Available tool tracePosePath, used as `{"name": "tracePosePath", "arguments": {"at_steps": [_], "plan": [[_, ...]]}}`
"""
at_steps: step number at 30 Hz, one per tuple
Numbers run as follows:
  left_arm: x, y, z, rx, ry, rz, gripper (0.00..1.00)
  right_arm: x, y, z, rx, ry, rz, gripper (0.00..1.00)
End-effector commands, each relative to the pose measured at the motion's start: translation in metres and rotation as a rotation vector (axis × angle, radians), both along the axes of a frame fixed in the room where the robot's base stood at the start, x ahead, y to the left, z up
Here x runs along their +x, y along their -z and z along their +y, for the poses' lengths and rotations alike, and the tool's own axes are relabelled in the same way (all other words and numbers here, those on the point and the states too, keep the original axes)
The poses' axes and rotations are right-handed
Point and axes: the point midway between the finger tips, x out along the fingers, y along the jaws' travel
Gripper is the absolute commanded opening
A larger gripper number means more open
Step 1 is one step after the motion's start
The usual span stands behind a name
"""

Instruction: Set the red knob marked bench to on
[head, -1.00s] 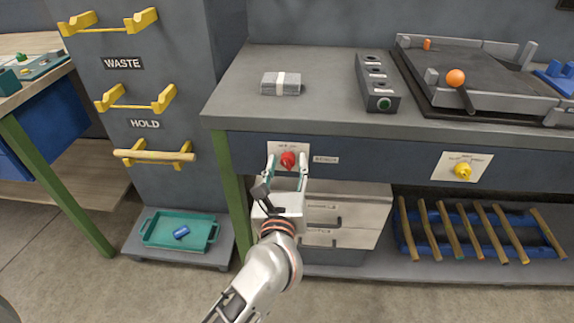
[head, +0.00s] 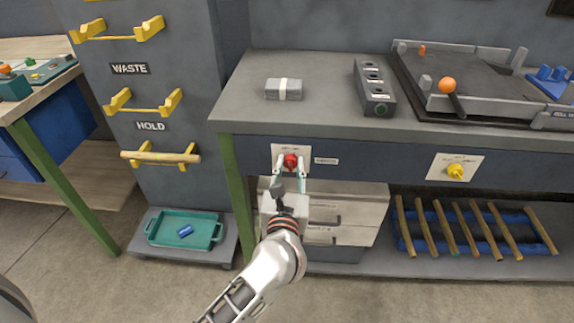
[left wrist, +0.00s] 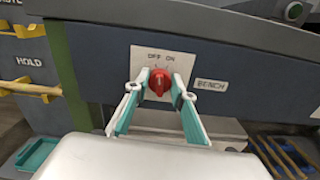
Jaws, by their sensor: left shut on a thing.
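The red knob (head: 290,161) sits on a pale plate (head: 278,150) on the front of the grey bench, left of a label reading BENCH (head: 326,161). In the left wrist view the red knob (left wrist: 159,82) is below the words OFF and ON; I cannot tell clearly which mark it points to. My left gripper (head: 290,167) is shut on the knob, one finger on each side, and the fingers also show in the left wrist view (left wrist: 159,91). My right gripper is in neither view.
A yellow knob (head: 455,172) is farther right on the same front.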

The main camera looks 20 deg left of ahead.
Motion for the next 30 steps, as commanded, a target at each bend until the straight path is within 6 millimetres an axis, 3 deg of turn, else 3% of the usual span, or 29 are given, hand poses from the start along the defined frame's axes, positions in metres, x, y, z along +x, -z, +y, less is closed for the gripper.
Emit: {"name": "tracePosePath", "arguments": {"at_steps": [1,15,30], "plan": [[0.001,-0.01,0.0,0.041,0.0,0.002,0.03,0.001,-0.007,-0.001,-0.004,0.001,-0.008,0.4],[0.001,-0.006,-0.001,0.394,-0.001,0.109,0.03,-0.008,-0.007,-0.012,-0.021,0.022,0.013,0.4],[0.0,0.001,-0.001,0.541,-0.001,0.156,0.03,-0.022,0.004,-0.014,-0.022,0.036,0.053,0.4]]}}
